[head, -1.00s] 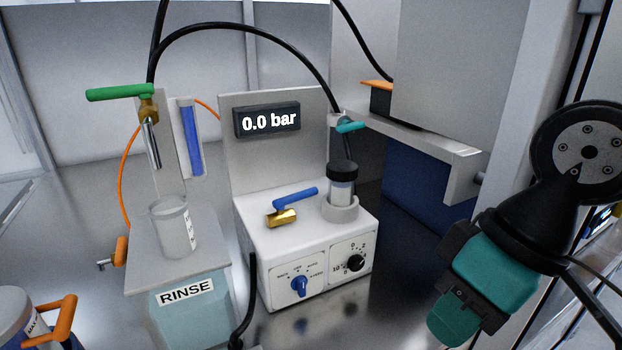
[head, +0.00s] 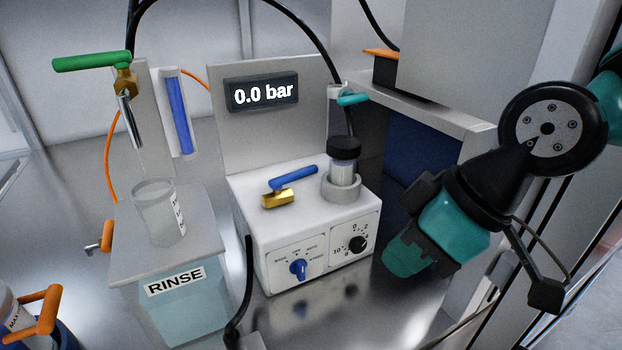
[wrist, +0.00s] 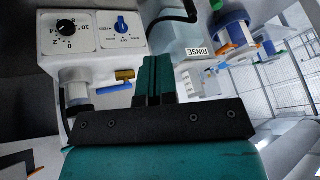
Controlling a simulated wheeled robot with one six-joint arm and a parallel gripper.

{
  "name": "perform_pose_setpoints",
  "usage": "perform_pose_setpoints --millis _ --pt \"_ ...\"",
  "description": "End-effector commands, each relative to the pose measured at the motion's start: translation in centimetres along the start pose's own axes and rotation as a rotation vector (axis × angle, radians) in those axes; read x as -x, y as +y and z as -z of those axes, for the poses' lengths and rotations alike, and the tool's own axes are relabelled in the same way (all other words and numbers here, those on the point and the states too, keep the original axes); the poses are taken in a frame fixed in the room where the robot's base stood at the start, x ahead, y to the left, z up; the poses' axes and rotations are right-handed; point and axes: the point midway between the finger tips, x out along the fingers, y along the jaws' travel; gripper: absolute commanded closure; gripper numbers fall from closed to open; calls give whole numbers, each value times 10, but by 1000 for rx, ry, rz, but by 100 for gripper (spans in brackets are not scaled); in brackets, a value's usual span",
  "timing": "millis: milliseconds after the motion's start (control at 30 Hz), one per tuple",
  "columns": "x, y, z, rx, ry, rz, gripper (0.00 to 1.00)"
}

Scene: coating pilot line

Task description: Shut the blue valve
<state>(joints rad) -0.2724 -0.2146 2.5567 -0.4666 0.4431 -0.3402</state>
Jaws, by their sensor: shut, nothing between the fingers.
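The blue valve (head: 294,178) has a blue lever on a brass body (head: 278,199), on top of the white control box (head: 245,215). In the head view its lever slants up to the right from the brass body. It also shows in the wrist view (wrist: 115,88), just left of my fingers. My gripper (head: 402,262) is to the right of the control box, apart from the valve, with its fingers pointing down and left. In the wrist view my gripper (wrist: 153,62) has its two teal fingers together with nothing between them.
A capped vial (head: 344,165) stands in a holder beside the valve lever. A display (head: 262,92) reads 0.0 bar. A green-handled tap (head: 92,62) and a glass beaker (head: 158,212) are at left on the RINSE stand (head: 175,281). A grey shelf (head: 425,122) juts out behind my gripper.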

Motion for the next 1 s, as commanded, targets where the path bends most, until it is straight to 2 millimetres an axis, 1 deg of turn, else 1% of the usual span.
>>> perform_pose_setpoints --millis 33,200,333,400,500,600,700,833,1000 --pt "-16 10 8 97 58 -22 100" --pt "-47 49 45 496 266 -201 100" --pt "-62 79 66 788 360 -413 100" --pt "-67 94 75 928 379 -539 100" --pt "-71 112 83 1093 376 -707 100" --pt "-71 124 88 1210 353 -840 100" --pt "-70 132 90 1282 328 -927 100" --pt "-69 135 92 1319 311 -976 100" --pt "-68 135 92 1322 310 -979 100"
